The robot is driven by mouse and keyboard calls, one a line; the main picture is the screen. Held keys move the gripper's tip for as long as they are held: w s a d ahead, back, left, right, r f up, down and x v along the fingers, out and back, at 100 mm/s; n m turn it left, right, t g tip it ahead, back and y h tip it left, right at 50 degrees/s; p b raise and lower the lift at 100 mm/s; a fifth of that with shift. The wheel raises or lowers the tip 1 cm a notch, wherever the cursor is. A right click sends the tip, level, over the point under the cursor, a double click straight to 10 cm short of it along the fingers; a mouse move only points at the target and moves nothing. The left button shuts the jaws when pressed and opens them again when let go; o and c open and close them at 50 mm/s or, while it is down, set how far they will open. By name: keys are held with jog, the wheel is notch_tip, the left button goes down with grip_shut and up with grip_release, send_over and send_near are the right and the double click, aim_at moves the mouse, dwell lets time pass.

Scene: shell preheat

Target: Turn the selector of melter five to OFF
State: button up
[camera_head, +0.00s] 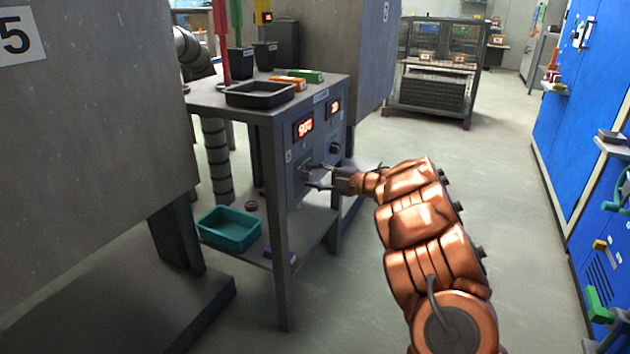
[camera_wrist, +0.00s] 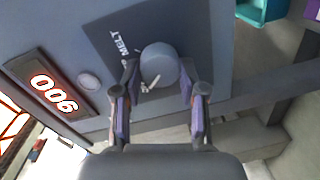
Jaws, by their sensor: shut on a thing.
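The melter control panel is the grey side of a bench (camera_head: 292,150).
A sign reading 5 (camera_head: 15,38) is on the large grey cabinet at left. A second knob (camera_head: 335,148) and display (camera_head: 334,106) sit farther along the panel. A teal bin (camera_head: 230,230) stands on the lower shelf. Floor right of my arm is clear up to blue cabinets (camera_head: 580,100).

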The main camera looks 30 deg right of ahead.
jog(key=shift+n, duration=0.4)
jog(key=o, duration=1.2)
jog(key=shift+c, duration=0.2)
jog(key=v, duration=1.2)
